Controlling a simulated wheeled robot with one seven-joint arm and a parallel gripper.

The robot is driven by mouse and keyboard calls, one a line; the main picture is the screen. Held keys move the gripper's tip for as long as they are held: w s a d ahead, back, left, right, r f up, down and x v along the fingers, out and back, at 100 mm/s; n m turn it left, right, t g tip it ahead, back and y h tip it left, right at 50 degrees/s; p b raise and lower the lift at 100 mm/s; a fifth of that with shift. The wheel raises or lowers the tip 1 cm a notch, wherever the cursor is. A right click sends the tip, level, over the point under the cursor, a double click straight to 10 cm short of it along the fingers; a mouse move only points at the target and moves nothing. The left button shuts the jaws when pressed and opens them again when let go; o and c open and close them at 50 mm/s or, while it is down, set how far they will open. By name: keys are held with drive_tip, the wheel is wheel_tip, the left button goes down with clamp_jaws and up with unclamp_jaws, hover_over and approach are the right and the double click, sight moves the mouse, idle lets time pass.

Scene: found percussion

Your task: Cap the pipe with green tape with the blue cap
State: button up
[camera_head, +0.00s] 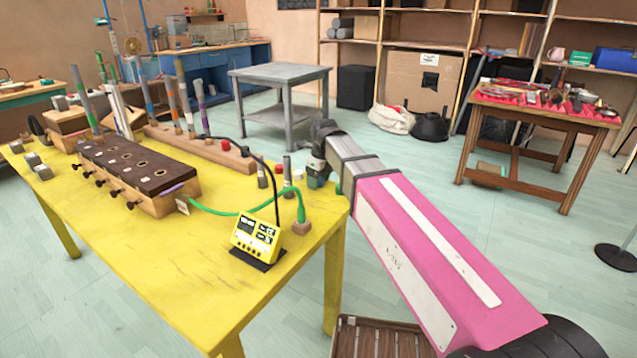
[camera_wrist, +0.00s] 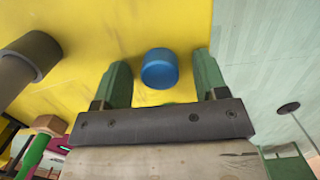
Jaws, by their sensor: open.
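The blue cap (camera_wrist: 160,70) stands on the yellow table in the wrist view, between and beyond the tips of my two green fingers, with a gap on either side. My gripper (camera_wrist: 161,78) is open and empty, pointing down near the table's right edge. In the head view my gripper is mostly hidden by its own arm, and I cannot make out the cap clearly there. Several taped upright pipes stand at the back left of the table.
The yellow table (camera_head: 170,270) holds a dark-topped block with holes (camera_head: 125,155), a wooden rack (camera_head: 215,154) with upright pipes, a yellow meter (camera_head: 256,237) and a green cable (camera_head: 222,212). Short grey posts stand left of my gripper. The table's front is clear.

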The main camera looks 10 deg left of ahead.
drive_tip(key=c, duration=1)
drive_tip(key=shift+r, duration=0.1)
